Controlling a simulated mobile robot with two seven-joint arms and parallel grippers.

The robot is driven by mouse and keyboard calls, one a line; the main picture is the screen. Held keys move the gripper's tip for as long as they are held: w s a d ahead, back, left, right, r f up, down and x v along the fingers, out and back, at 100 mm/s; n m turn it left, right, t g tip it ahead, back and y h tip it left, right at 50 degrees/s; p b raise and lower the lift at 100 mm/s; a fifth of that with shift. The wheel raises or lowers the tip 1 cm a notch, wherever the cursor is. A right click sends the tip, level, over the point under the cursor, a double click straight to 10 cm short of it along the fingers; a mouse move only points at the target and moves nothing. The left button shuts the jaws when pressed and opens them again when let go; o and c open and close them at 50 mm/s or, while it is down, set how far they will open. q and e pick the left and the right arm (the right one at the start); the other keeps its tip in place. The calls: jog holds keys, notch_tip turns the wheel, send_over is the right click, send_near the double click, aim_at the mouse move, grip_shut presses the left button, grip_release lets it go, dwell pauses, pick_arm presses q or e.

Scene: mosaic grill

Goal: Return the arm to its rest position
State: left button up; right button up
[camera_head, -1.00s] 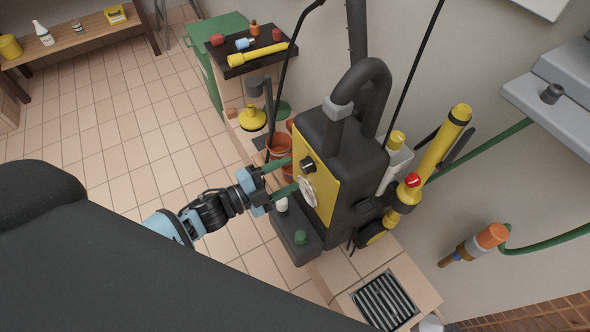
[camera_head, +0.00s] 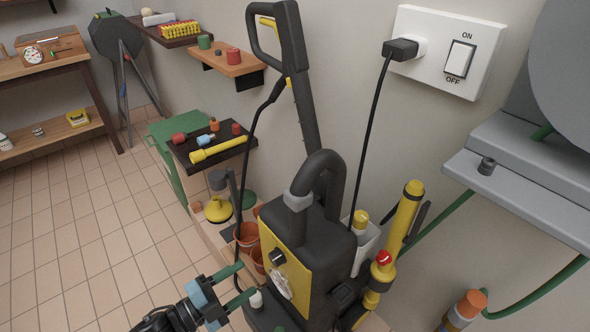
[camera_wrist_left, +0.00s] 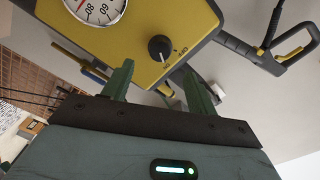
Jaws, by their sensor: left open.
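My left gripper (camera_head: 232,281) is in the lower middle of the head view, its two green fingers apart with nothing between them. It points at the yellow front panel (camera_head: 268,240) of the black pressure washer (camera_head: 318,238) and is close to it. In the left wrist view the green fingers (camera_wrist_left: 160,85) are spread below the panel's black knob (camera_wrist_left: 160,47) and dial gauge (camera_wrist_left: 96,8). Whether a fingertip touches the panel I cannot tell. My right gripper is not in view.
A wall outlet with a switch (camera_head: 459,57) holds a black plug (camera_head: 401,49). A dark shelf (camera_head: 187,150) bears a yellow tool and small items. Terracotta pots (camera_head: 246,233) stand behind the gripper. A grey ledge (camera_head: 520,185) juts out at right. Tiled floor (camera_head: 80,220) is open at left.

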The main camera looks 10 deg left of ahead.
pick_arm(q)
jog(key=s+d+f+n+g+y, duration=0.1)
jog(key=s+f+n+g+y, duration=0.4)
jog(key=s, duration=0.7)
jog(key=s+f+n+y, duration=0.1)
jog(key=s+f+n, duration=0.3)
jog(key=s+n, duration=0.55)
jog(key=s+d+f+n+g+y, duration=0.1)
jog(key=s+f+n+g+y, duration=0.25)
jog(key=s, duration=1.05)
jog(key=w+a+r+t+p, duration=0.1)
jog(key=w+r+t+p, duration=0.2)
jog(key=r+p, duration=0.9)
jog(key=w+r, duration=0.1)
jog(key=w, duration=0.2)
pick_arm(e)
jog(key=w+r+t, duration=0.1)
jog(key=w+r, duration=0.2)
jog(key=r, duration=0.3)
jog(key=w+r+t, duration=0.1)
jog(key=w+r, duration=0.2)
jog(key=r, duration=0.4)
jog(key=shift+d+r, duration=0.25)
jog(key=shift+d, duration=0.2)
pick_arm(q)
jog(key=shift+h, duration=0.25)
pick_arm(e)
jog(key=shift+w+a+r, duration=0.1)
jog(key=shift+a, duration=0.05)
